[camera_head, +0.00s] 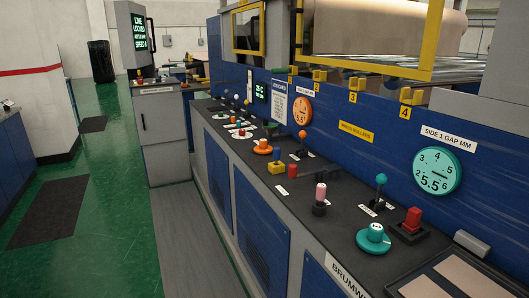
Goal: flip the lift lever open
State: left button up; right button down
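Several levers and knobs stand along the dark console top. A lever with a teal ball (381,180) stands upright at the right, and a lever with an orange ball (302,136) stands farther back. A pink-topped handle (320,190) and a blue-topped handle on a yellow base (277,157) are nearer the console's front edge. The small labels beside them are too small to read, so I cannot tell which is the lift lever. Neither of my grippers is in view.
A teal knob (373,235) and a red button (412,217) sit close by on the console. A teal dial (437,170) is on the blue panel behind. A grey cabinet with a screen (139,32) stands at the far end. The green floor (110,210) at left is open.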

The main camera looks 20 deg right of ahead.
aim_at(293, 174)
jog(key=i+l+u, duration=0.15)
jog(key=i, duration=0.75)
